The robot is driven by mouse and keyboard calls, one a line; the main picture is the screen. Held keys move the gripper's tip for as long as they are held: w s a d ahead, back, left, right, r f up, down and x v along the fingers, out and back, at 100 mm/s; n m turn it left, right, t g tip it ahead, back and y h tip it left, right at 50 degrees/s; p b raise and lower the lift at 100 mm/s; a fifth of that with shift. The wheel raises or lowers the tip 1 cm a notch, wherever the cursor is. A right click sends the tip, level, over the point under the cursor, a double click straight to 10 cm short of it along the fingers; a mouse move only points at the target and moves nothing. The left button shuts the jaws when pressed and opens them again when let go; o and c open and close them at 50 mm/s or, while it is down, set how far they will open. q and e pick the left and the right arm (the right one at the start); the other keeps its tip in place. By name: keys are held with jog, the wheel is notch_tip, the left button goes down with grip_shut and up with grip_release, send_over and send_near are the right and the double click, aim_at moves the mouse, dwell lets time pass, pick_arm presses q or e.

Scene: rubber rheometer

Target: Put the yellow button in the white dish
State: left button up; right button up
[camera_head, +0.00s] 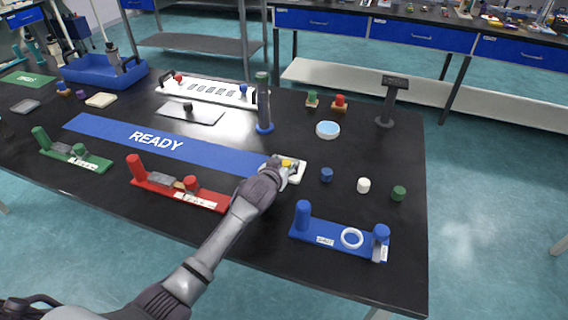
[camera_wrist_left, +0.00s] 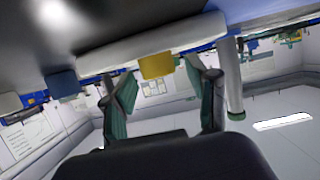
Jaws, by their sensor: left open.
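The yellow button (camera_head: 286,162) shows at the white dish (camera_head: 298,177), right of the blue READY strip. In the left wrist view, whose picture is upside down, the yellow button (camera_wrist_left: 156,66) stands out past the rim of the white dish (camera_wrist_left: 110,52); I cannot tell whether it rests on the dish's floor. My left gripper (camera_head: 281,166) is at the dish and partly hides it. In the left wrist view its open fingers (camera_wrist_left: 163,88) are on either side of the button, with visible gaps. My right gripper is not in view.
Blue (camera_head: 326,174), white (camera_head: 363,185) and green (camera_head: 399,193) pieces stand right of the dish. A grey upright cylinder (camera_head: 264,103) on a blue base stands behind it. A red fixture (camera_head: 180,190) and a blue fixture (camera_head: 338,240) lie near the front edge.

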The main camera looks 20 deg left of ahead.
pick_arm(q)
jog(key=shift+s+d+f, duration=0.1)
jog(key=shift+s+f, duration=0.2)
jog(key=shift+f, duration=0.55)
jog(key=shift+r, duration=0.25)
jog(key=v, duration=0.4)
jog(key=r+v, duration=0.1)
jog(key=v, duration=0.3)
jog(key=p+v, duration=0.1)
jog(key=v, duration=0.3)
jog(key=shift+w+r, duration=0.25)
jog(key=shift+w, duration=0.1)
